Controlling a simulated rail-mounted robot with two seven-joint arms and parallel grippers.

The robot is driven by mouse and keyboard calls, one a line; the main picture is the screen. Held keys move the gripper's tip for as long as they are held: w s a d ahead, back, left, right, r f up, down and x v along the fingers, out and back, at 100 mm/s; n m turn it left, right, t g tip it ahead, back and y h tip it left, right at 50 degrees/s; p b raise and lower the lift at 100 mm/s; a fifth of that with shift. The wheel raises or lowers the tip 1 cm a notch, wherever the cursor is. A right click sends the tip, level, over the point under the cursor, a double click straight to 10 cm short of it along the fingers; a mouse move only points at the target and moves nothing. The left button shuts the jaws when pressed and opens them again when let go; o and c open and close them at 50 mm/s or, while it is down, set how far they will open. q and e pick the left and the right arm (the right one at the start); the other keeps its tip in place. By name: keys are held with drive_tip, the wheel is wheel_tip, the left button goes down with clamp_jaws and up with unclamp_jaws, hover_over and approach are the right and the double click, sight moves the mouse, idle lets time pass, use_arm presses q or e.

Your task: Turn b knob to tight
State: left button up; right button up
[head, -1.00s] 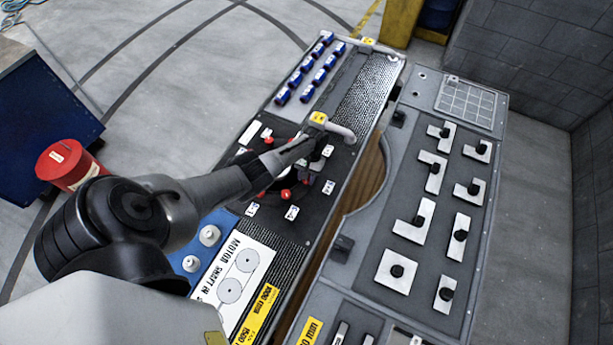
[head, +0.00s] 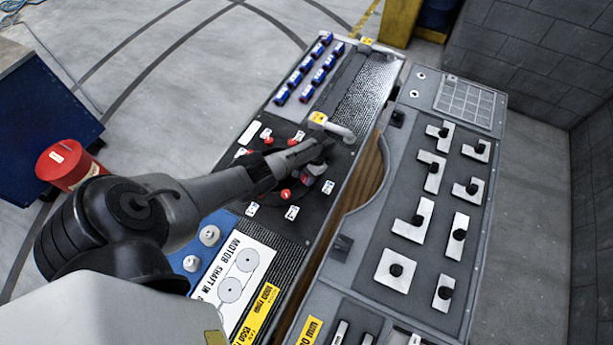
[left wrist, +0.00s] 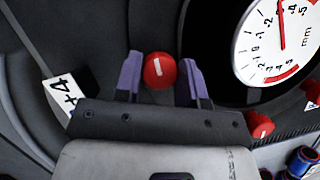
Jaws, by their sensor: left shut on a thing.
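My left gripper (head: 320,152) reaches over the black panel of the left bench in the head view. In the left wrist view its two purple fingers (left wrist: 160,78) stand on either side of a red knob (left wrist: 159,70) with a short white mark. My left gripper is shut on this knob. Another red knob (head: 286,195) shows in front of my gripper. My right gripper is not in view.
A white dial gauge (left wrist: 283,42) marked mm is close to my gripper's right in the wrist view, and a white label (left wrist: 66,93) is at left. A grey bench (head: 375,190) lies right.

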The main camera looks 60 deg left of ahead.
use_arm(q)
drive_tip(key=o, duration=0.9)
drive_tip(key=shift+r, duration=0.1)
drive_tip(key=shift+w+r, duration=0.15)
drive_tip(key=shift+r, duration=0.15)
drive_tip(key=p+v, duration=0.1)
drive_tip(key=v, duration=1.2)
drive_tip(key=shift+p, duration=0.35)
